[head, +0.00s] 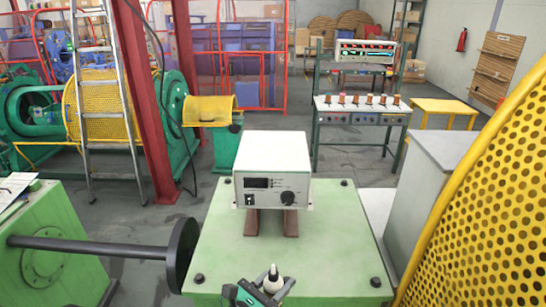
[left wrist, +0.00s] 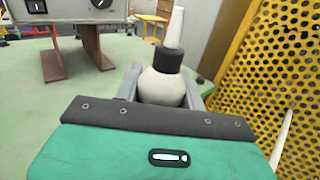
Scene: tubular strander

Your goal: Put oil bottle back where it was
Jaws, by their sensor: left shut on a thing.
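The oil bottle (head: 272,280) is white with a black collar and a pale pointed nozzle. In the head view it is at the bottom centre, over the front part of the green table top (head: 330,256). My left gripper (head: 264,292) is shut on it. In the left wrist view the bottle (left wrist: 165,88) stands upright between the two grey fingers of the left gripper (left wrist: 164,92). The bottle's base is hidden, so I cannot tell whether it touches the table. My right gripper is in neither view.
A white control box (head: 272,172) on brown feet stands at the back of the green table. Dark bolts sit near the table's corners. A black disc on a shaft (head: 180,254) is at the left edge. A yellow perforated guard (head: 490,200) rises at the right beside a grey cabinet (head: 425,190).

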